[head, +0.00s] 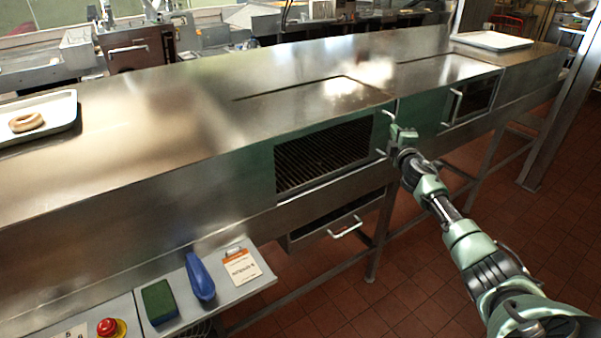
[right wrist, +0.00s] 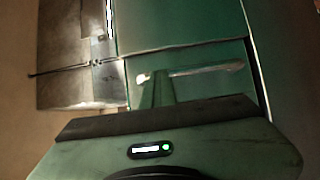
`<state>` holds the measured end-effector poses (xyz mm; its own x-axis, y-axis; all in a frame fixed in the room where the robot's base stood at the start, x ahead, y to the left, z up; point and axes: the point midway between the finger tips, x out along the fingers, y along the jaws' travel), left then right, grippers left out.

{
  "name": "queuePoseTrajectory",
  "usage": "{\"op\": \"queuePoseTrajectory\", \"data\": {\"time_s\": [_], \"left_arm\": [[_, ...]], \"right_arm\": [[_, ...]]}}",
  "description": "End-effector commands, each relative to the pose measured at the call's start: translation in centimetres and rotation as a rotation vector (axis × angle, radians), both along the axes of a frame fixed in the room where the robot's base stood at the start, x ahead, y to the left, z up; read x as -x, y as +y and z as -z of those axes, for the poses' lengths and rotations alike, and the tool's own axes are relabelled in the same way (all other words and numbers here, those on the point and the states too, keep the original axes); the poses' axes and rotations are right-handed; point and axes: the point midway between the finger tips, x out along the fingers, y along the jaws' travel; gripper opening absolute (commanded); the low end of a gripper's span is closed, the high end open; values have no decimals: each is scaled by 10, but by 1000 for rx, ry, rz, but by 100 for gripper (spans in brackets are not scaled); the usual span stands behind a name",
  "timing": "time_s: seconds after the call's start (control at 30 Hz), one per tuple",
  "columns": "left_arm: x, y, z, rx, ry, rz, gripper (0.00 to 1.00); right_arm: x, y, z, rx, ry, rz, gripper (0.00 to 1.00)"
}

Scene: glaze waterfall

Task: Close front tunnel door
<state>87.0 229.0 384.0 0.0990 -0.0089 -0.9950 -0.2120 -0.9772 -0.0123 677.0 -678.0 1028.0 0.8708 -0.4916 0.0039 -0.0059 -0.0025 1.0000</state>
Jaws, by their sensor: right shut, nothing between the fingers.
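The long steel tunnel has a rectangular front opening (head: 325,155) with a dark slatted rack visible inside. Pale ends of what looks like a bar handle (head: 381,152) show at the opening's right edge, partly hidden by my gripper. I cannot clearly make out the door panel or how far it stands open. My right gripper (head: 392,139) is shut and empty at this edge, close to the handle; contact is unclear. In the right wrist view the fingers (right wrist: 157,90) point at a greenish reflecting steel face, with a pale bar (right wrist: 205,69) beside them. My left gripper is out of view.
A second windowed front (head: 474,102) with an upright handle (head: 452,106) lies to the right. Below the opening is a drawer with a handle (head: 345,228). A side shelf holds a green sponge (head: 159,302), a blue object (head: 200,277) and a card (head: 241,266). Table legs stand below.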

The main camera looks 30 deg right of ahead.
Motion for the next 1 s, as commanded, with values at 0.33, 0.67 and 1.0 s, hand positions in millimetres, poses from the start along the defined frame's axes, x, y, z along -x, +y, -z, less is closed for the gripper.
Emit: {"op": "queuePoseTrajectory", "data": {"time_s": [0.33,0.67,1.0], "left_arm": [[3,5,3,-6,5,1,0],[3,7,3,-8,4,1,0],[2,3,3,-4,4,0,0]], "right_arm": [[-4,0,1,-2,0,-13,0],[-4,1,2,-2,0,-15,0],[-4,1,1,-3,-2,-12,0]]}}
